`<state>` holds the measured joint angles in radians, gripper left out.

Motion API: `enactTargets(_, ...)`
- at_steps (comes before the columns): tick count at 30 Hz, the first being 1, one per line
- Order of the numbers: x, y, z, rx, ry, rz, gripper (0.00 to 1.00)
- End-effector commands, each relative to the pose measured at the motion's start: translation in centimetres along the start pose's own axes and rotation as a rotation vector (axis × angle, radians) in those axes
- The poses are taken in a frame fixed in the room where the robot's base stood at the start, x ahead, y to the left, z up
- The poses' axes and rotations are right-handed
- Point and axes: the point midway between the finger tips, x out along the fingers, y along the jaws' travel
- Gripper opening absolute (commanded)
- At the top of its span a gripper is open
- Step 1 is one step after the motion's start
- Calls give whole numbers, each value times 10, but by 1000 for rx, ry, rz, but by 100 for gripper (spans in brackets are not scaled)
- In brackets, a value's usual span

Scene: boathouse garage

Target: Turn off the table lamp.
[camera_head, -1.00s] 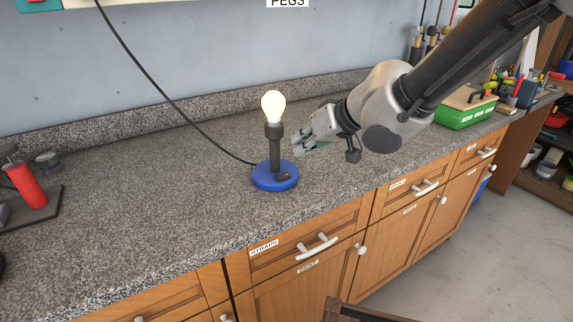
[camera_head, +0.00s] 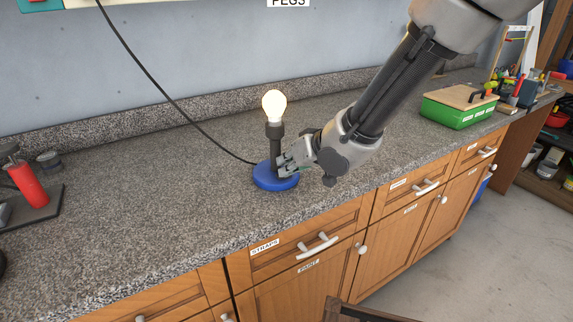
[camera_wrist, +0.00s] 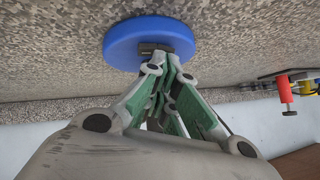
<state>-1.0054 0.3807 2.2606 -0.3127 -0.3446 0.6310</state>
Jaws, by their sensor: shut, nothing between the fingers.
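The table lamp (camera_head: 275,130) stands upright on the granite counter, with a bare bulb (camera_head: 274,105) that glows pale yellow, a dark stem and a round blue base (camera_head: 268,183). My gripper (camera_head: 283,168) is shut and empty, low at the right side of the stem, over the base. In the wrist view the fingertips (camera_wrist: 172,58) are at a small dark switch (camera_wrist: 155,47) on the blue base (camera_wrist: 125,40). I cannot tell whether they touch it. In the head view my gripper hides the switch.
A black cord (camera_head: 170,100) runs from the lamp up the wall. A red cylinder on a dark stand (camera_head: 28,185) is at the left. A green box with a wooden lid (camera_head: 458,110) is at the right. Drawers with white handles (camera_head: 317,246) line the front. The counter left of the lamp is clear.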

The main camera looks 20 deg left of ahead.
Motion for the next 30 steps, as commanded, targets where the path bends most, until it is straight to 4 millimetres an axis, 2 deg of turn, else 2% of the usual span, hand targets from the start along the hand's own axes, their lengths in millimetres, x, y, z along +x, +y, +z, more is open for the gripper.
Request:
enactTargets(2,4,2,5,0,-2,1,0)
enactTargets(11,3,3,4,0,-1,1,0)
enactTargets(22,1,18,1,1,-2,2,0)
enactTargets(30,1,18,1,1,-2,2,0)
